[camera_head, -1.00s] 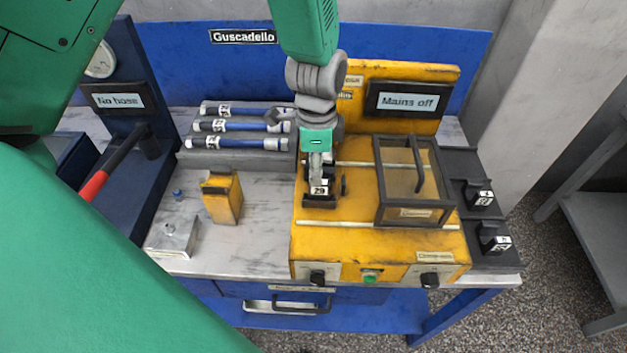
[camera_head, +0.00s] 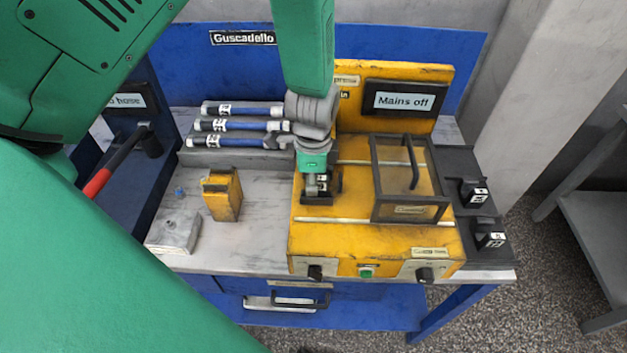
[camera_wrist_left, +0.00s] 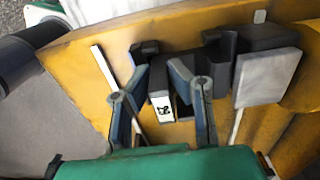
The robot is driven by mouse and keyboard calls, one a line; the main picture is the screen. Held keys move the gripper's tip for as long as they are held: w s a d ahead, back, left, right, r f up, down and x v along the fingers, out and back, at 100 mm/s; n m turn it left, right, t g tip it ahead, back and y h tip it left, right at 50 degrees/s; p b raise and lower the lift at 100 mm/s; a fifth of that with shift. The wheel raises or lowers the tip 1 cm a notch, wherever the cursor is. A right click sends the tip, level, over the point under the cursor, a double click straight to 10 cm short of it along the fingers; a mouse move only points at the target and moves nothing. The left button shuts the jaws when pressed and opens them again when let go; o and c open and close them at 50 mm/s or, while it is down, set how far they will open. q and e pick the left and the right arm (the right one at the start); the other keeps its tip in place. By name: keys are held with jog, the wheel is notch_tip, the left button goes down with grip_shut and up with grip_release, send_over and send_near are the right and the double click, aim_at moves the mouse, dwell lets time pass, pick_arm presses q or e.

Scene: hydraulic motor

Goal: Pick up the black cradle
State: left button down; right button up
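The black cradle (camera_head: 318,200) sits on the yellow machine's top, left of the framed cover, with a white number label on it. In the left wrist view the labelled black piece (camera_wrist_left: 161,86) stands between my two fingers. My left gripper (camera_head: 314,189) points down over the cradle and hides part of it in the head view. In the left wrist view its fingers (camera_wrist_left: 157,80) are apart, one on each side of the labelled piece. Whether they touch it I cannot tell. My right gripper is not in view.
A dark framed cover (camera_head: 409,180) stands right of the cradle on the yellow machine (camera_head: 345,240). Labelled black blocks (camera_head: 474,193) stand farther right. A yellow block (camera_head: 222,195) stands left on the table.

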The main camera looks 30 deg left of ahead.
pick_arm(q)
jog(key=shift+w+d+r, duration=0.15)
jog(key=shift+w+d, duration=0.1)
jog(key=shift+d, duration=0.45)
jog(key=shift+a, duration=0.25)
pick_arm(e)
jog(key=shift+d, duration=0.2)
pick_arm(q)
jog(key=shift+r, duration=0.1)
